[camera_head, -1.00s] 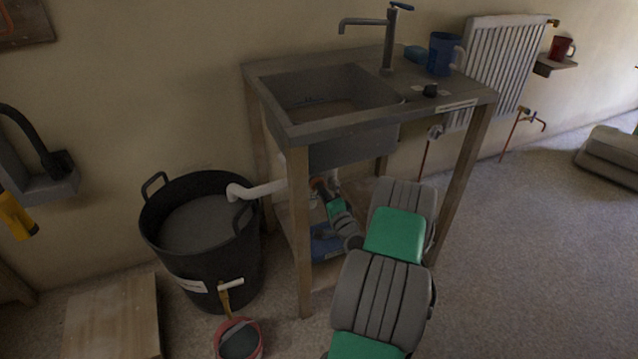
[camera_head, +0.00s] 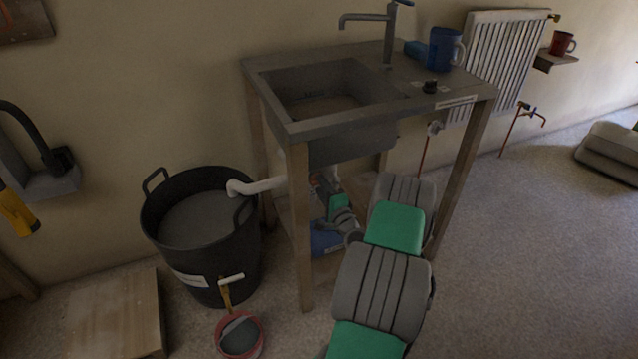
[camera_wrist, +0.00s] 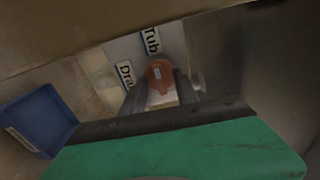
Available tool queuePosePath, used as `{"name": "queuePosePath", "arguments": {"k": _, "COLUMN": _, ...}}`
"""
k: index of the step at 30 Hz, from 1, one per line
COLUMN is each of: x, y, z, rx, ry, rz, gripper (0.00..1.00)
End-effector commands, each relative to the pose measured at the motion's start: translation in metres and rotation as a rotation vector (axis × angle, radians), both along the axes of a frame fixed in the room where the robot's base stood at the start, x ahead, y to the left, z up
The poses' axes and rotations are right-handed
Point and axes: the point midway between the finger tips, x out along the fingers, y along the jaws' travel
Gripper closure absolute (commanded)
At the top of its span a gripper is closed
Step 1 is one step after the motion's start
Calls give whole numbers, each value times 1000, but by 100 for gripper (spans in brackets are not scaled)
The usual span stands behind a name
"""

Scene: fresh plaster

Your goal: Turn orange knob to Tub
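The orange knob (camera_wrist: 160,72) shows in the middle of the wrist view, with a small pale mark on its face. A "Tub" label (camera_wrist: 150,41) is just above it, and a label reading "Dra", the rest hidden, (camera_wrist: 125,75) is to its left. My gripper (camera_wrist: 162,88) has its two dark fingers apart, one on either side of the knob; whether they press on it I cannot tell.
A white pipe (camera_head: 262,186) runs from under the sink to a black tub (camera_head: 190,265) on the left. Wooden legs (camera_head: 300,230) frame the space around my arm. A blue container (camera_wrist: 40,118) is at the left of the wrist view. A red bucket (camera_head: 262,345) stands on the floor.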

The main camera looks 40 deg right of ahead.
Motion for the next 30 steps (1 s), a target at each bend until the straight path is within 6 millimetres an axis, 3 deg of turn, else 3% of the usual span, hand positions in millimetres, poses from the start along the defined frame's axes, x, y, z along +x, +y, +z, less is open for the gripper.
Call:
{"name": "queuePosePath", "arguments": {"k": 5, "x": -4, "y": 1, "z": -1, "rx": 0, "ry": 0, "rz": -1, "gripper": 64}}
{"name": "queuePosePath", "arguments": {"k": 30, "x": -111, "y": 31, "z": -5, "rx": -4, "ry": -1, "rz": -3, "gripper": 64}}
